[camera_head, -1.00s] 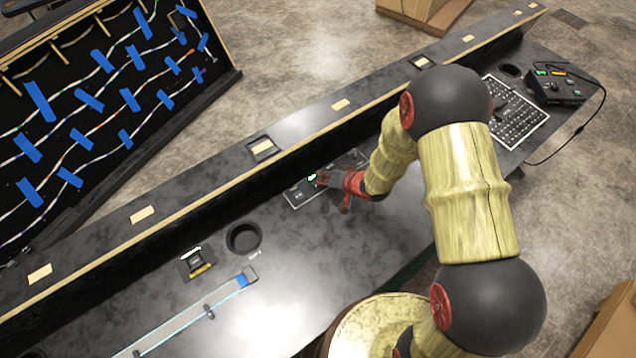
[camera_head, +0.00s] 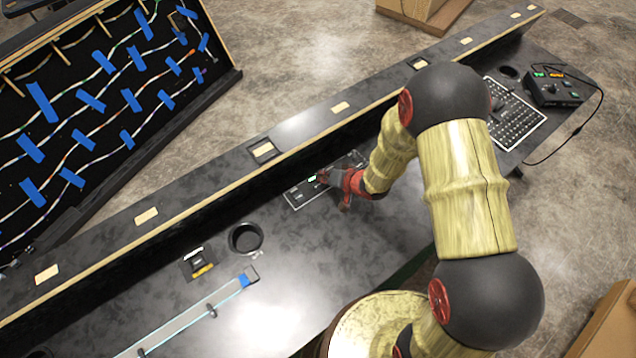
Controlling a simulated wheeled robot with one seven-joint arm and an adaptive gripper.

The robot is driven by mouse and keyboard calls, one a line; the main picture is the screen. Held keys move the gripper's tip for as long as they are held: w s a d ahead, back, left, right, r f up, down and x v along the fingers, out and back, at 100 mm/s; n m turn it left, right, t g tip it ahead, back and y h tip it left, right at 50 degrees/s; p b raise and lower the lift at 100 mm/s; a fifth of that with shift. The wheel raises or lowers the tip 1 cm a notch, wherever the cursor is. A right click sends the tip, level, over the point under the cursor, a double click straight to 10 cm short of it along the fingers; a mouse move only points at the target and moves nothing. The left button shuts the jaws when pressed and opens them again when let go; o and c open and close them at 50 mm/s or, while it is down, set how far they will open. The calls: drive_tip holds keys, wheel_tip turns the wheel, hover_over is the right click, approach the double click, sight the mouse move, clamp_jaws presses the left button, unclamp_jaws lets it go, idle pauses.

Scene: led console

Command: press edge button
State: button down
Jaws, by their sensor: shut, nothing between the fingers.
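A dark control panel with a thin white outline (camera_head: 295,196) lies on the black console near the middle. A small green light (camera_head: 311,178) shows on it. I cannot tell whether the tips touch the panel. No button marked as the edge button can be made out at this size.
A raised ledge (camera_head: 340,108) runs behind the panel. A round cup hole (camera_head: 245,238), a small black module (camera_head: 197,263) and a clear strip (camera_head: 190,318) lie to the left. A keyboard-like panel (camera_head: 515,118) and a black box (camera_head: 553,90) are at the right.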

sight(323, 185)
wheel_tip(323, 185, up, 5)
drive_tip(key=p, duration=0.4)
drive_tip(key=shift+p, duration=0.3)
